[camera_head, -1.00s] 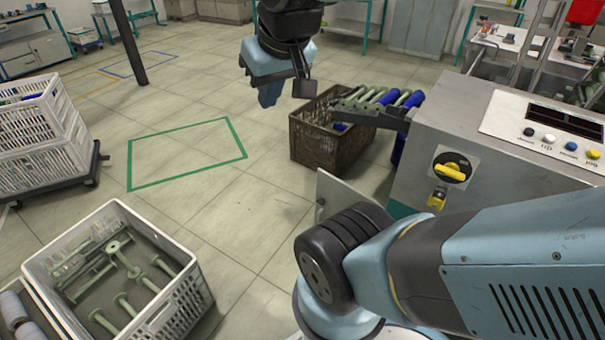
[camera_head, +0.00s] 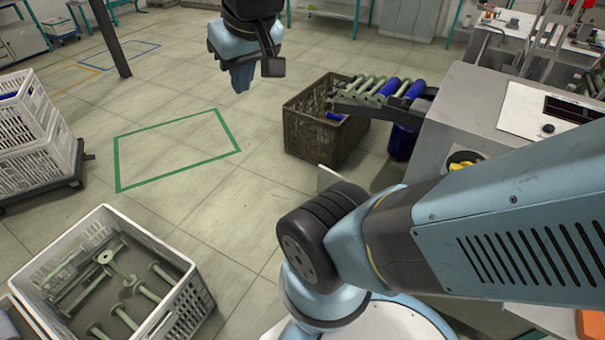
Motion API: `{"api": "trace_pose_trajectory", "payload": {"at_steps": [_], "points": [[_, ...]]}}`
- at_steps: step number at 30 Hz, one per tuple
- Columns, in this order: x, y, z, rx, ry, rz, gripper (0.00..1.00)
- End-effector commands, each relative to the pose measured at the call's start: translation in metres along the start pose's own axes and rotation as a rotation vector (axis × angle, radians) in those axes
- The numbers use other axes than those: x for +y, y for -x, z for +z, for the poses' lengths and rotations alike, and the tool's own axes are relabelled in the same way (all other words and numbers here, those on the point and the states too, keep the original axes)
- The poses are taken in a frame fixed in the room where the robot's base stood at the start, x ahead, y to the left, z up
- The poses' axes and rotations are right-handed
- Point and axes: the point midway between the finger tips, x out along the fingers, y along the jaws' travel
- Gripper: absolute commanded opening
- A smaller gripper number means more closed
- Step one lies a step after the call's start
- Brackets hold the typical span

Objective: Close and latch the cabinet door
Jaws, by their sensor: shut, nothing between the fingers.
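The cabinet door (camera_head: 328,178) shows as a small pale grey panel edge standing out from the front of the grey machine cabinet (camera_head: 465,105). My own arm hides most of the door, its handle side and the opening. A yellow rotary knob (camera_head: 463,160) on the cabinet front is partly covered by my arm; the latch cannot be made out. My gripper (camera_head: 241,86) hangs at the upper middle, pointing down, shut and empty. It is well apart from the door, over open floor.
A brown crate (camera_head: 310,125) stands on the floor left of the cabinet, under a sloping rack (camera_head: 362,108) of blue and green bobbins. A white crate (camera_head: 190,295) with green bobbins is at the lower left. Stacked white crates (camera_head: 30,165) stand on a dolly. The green-marked floor (camera_head: 175,150) is clear.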

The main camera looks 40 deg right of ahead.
Motion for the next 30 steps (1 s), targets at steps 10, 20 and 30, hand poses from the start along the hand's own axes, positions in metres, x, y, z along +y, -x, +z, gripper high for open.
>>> {"api": "trace_pose_trajectory", "payload": {"at_steps": [10, 20, 30], "points": [[0.024, -0.059, -0.026, -0.224, 0.070, 0.099, 0.00], [0.048, -0.126, -0.045, -0.440, 0.162, 0.216, 0.00], [0.069, -0.200, -0.054, -0.648, 0.287, 0.345, 0.00]]}}
